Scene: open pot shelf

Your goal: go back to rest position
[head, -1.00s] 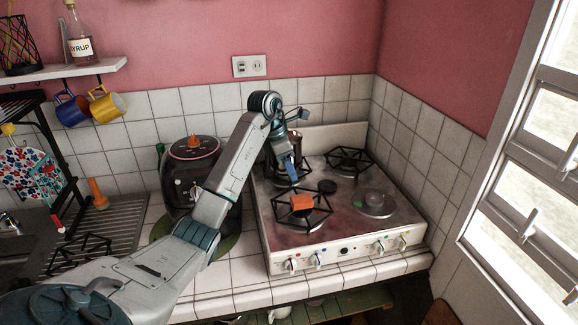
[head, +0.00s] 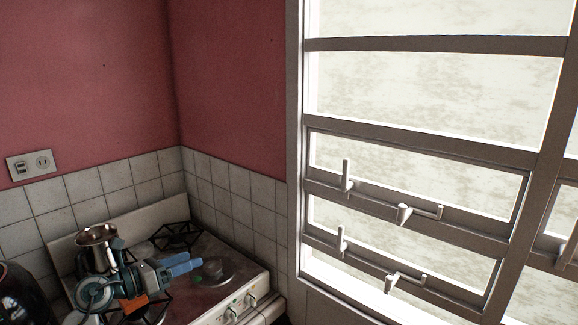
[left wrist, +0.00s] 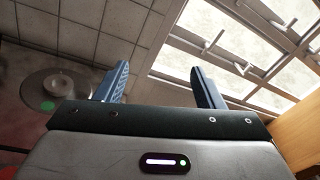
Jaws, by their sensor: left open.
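My left gripper (head: 186,265) is above the stove in the head view, its blue fingers pointing right. In the left wrist view my left gripper (left wrist: 160,68) has its fingers spread, with nothing between them. The arm behind the gripper is folded over the stove's left part. My right gripper does not show.
The stove (head: 205,318) stands in the tiled corner. A metal pot (head: 97,235) is at its back left, and an orange block (head: 133,303) shows beside my arm. A barred window (head: 420,160) with protruding handles fills the right. A wall socket (head: 30,165) is at left.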

